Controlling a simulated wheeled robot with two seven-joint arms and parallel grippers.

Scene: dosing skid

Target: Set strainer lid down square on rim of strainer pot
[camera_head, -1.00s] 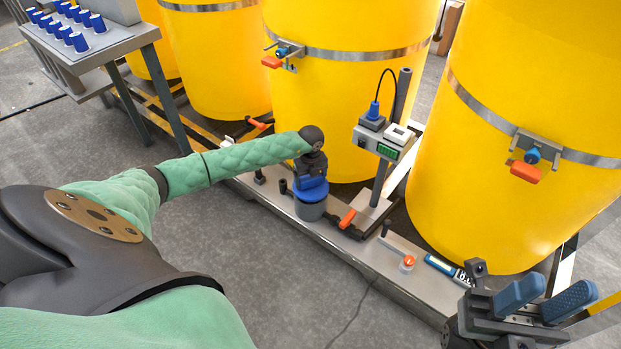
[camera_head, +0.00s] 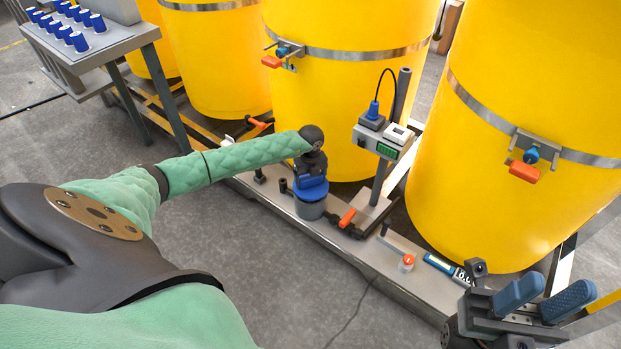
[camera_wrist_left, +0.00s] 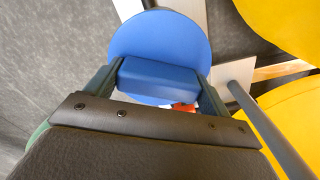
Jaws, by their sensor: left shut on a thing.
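The strainer lid (camera_head: 312,194) is a blue disc with a block-shaped grip on top. It also shows in the left wrist view (camera_wrist_left: 160,40), with its grip (camera_wrist_left: 158,80) between my two fingers. My left gripper (camera_head: 311,180) is shut on that grip and points down. The strainer pot (camera_head: 310,210) is a dark grey cup on the skid, directly under the lid. The lid covers the pot's rim, so I cannot tell whether it touches all round. My right gripper (camera_head: 543,300) is open and empty at the lower right.
Yellow drums (camera_head: 350,90) stand close behind the skid deck (camera_head: 350,250). A post with a meter box (camera_head: 384,140) rises right of the pot. An orange-handled valve (camera_head: 347,217) sits beside the pot. A red-capped bottle (camera_head: 406,263) and a blue device (camera_head: 440,264) lie further right.

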